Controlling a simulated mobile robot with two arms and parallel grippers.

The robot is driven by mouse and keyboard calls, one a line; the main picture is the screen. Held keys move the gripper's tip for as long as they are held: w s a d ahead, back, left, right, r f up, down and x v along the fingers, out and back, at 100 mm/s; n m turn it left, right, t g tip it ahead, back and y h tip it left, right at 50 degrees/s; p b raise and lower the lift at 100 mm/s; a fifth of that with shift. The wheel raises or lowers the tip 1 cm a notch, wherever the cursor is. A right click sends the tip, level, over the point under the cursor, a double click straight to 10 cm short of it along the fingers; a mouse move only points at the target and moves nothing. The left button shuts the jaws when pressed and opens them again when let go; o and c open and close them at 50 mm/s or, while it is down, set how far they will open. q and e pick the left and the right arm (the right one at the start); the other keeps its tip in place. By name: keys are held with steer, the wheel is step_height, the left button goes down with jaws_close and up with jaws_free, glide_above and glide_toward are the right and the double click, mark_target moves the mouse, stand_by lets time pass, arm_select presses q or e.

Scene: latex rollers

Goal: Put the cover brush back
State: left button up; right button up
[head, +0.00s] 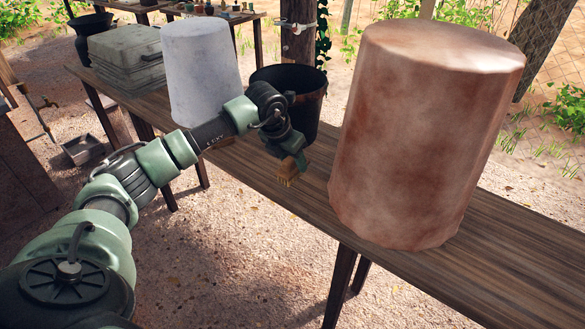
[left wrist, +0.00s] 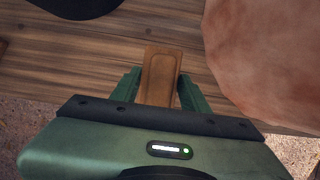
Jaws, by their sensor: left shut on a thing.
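The cover brush (head: 287,177), with a brown wooden block and pale bristles, is held by my left gripper (head: 293,160) near the front edge of the wooden table (head: 490,268). In the left wrist view the brush's wooden block (left wrist: 160,75) sits between the two green fingers of the gripper (left wrist: 158,88), which are shut on it. I cannot tell whether the bristles touch the table. My right gripper is not in view.
A large reddish-brown cylinder (head: 420,140) stands on the table right of the brush. Bare tabletop lies between bucket and brown cylinder.

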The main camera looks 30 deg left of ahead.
mark_target(292, 169)
arm_select(q)
step_height(292, 169, down, 3)
steer(key=shift+f, duration=0.15)
steer(key=shift+f, duration=0.15)
steer(key=o, duration=1.2)
steer(key=b+v, duration=0.1)
steer(key=v, duration=1.1)
